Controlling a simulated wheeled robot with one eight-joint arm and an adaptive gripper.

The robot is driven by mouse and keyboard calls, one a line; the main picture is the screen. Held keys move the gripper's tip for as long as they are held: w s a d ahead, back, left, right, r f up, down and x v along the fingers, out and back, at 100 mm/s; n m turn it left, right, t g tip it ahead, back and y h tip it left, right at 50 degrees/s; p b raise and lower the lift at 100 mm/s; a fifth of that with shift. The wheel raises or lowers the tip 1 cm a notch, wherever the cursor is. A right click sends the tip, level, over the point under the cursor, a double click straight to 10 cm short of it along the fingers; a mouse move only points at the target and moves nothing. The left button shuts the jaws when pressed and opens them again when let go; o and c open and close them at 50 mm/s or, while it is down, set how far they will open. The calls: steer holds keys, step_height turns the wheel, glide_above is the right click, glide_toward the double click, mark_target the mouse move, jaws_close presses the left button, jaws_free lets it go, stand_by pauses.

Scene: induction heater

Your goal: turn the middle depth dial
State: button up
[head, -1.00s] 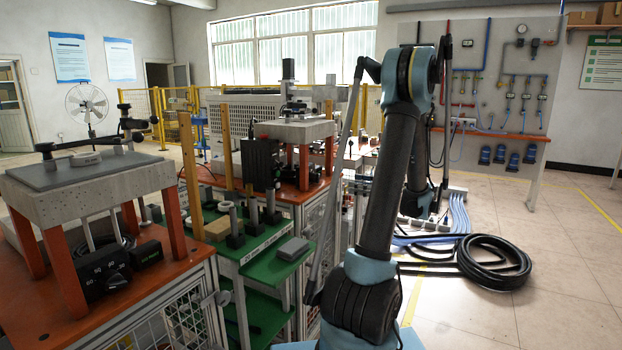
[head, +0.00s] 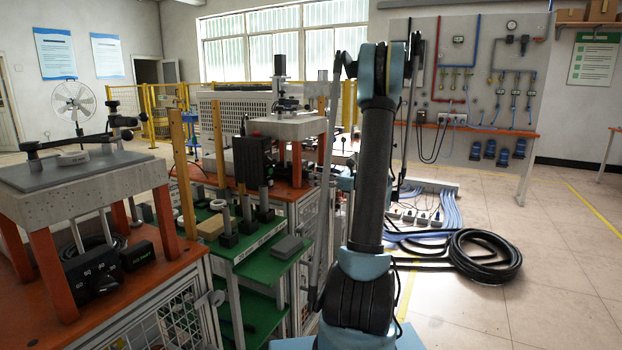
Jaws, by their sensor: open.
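A black control box (head: 98,276) with white numbers and a round black dial (head: 106,284) on its face sits on the orange bench at the lower left. I cannot tell whether this is the middle depth dial; other dials are too small or hidden. My arm rises in the centre right, well to the right of the box. My gripper cannot be made out; the far end of my arm is hidden behind its own links.
A concrete-topped stand (head: 90,190) is above the box. A green shelf cart (head: 245,245) with posts and blocks stands between it and my arm. A black box (head: 252,160) stands further back.

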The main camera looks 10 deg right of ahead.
steer(key=shift+x, duration=1.95)
steer(key=c, duration=1)
